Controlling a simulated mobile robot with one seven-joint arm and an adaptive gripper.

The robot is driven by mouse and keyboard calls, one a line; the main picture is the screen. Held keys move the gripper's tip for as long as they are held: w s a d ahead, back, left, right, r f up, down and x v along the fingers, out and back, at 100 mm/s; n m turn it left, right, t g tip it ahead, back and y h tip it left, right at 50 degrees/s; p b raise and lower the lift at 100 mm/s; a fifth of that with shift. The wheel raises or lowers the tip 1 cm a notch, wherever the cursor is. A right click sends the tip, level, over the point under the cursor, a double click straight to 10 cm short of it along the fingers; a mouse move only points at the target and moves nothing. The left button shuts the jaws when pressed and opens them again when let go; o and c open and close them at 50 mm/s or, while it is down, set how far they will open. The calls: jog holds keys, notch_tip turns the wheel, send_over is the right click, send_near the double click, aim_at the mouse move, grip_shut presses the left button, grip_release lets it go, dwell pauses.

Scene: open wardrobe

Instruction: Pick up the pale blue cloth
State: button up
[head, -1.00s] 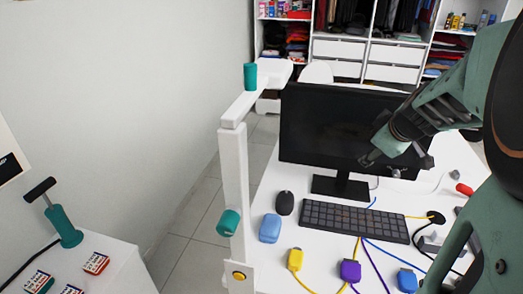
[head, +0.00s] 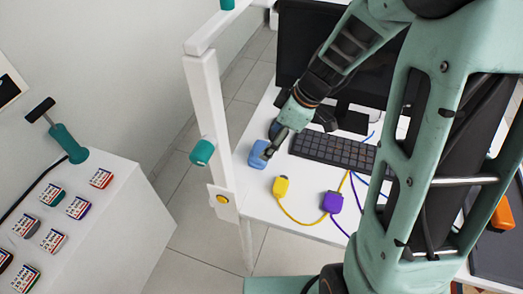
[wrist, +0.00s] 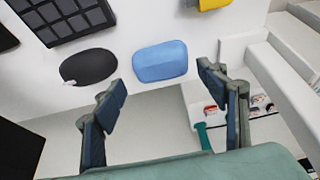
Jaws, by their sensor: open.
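The pale blue cloth (head: 257,155) looks like a small, rounded blue pad. It lies on the white desk near its front left edge. In the wrist view the cloth (wrist: 160,61) is in full sight, just beyond my fingertips and between their lines. My gripper (head: 270,145) is above the desk at the cloth and partly covers it in the head view. In the wrist view my gripper (wrist: 163,93) is open, with nothing between its fingers. I cannot tell the exact height of the fingers above the cloth.
A black mouse (wrist: 89,66) lies beside the cloth, and the keyboard (head: 335,154) is to the right. Yellow (head: 280,187) and purple (head: 332,202) cable plugs lie nearby. The monitor (head: 330,60) is behind.

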aim_at(262, 150)
jog(key=shift+p+x, duration=0.45)
jog(key=shift+x, duration=3.05)
jog(key=shift+c, duration=0.4)
jog(key=c, duration=0.7)
